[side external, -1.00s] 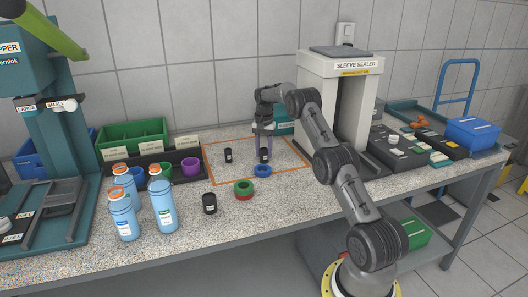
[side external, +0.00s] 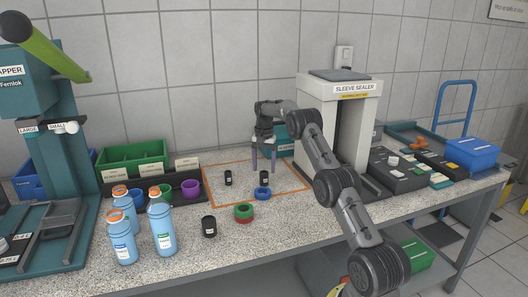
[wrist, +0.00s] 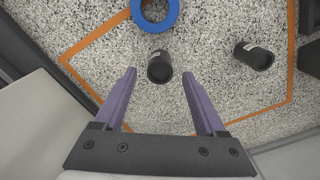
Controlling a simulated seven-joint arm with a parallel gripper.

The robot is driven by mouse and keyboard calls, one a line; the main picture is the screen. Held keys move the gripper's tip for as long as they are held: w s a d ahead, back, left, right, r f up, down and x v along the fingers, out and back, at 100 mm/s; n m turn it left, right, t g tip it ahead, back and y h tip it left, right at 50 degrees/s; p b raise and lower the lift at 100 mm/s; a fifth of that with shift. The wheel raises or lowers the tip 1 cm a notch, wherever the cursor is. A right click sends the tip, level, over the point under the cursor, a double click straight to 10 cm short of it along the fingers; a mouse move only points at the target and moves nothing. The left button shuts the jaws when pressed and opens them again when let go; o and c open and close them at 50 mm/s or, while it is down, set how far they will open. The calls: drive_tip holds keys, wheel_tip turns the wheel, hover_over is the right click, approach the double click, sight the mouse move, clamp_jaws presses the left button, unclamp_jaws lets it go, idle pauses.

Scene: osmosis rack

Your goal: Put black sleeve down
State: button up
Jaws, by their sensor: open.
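A black sleeve (side external: 264,177) stands upright on the bench inside the orange-outlined area, below my gripper (side external: 264,168). In the wrist view my gripper's purple fingers (wrist: 158,75) are spread wide and empty, and this sleeve (wrist: 160,67) shows between and just beyond their tips, apart from both. A second black sleeve (side external: 228,177) stands to its left in the outlined area; it also shows at the right in the wrist view (wrist: 254,56). A third black sleeve (side external: 209,227) stands outside the outline, nearer the front.
A blue ring (side external: 263,193) lies in front of the sleeve below my gripper. A green and red ring (side external: 243,212) lies nearer the front. Blue bottles (side external: 161,228) stand at left. The sleeve sealer (side external: 313,125) stands to the right of my gripper.

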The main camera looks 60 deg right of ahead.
sight(264, 172)
drive_tip(key=w+a+r+n, duration=0.1)
drive_tip(key=a+r, duration=0.2)
drive_tip(key=r, duration=0.4)
drive_tip(key=w+a+r+n, duration=0.1)
drive_tip(key=a+r, duration=0.2)
drive_tip(key=r, duration=0.5)
drive_tip(key=s+a+r+n+t+h, duration=0.1)
drive_tip(key=s+a+r+n, duration=0.1)
drive_tip(key=a+r, duration=0.35)
drive_tip(key=s+a+r+n+t, duration=0.1)
drive_tip(key=a+r+n, duration=0.15)
drive_tip(key=a, duration=0.65)
drive_tip(key=s+a+r+n+t, duration=0.15)
drive_tip(key=s+a+n, duration=0.45)
drive_tip(key=s+a, duration=1.05)
drive_tip(key=s+a+f+n+t+y, duration=0.1)
drive_tip(key=s+a+f, duration=0.4)
drive_tip(key=s, duration=0.5)
wheel_tip(264, 172, down, 3)
drive_tip(key=shift+a+r+n+t, duration=0.2)
drive_tip(key=shift+a+n+t, duration=0.25)
drive_tip(key=shift+n, duration=0.6)
drive_tip(key=shift+o, duration=0.5)
drive_tip(key=shift+s+f, duration=0.25)
drive_tip(key=shift+f, duration=0.05)
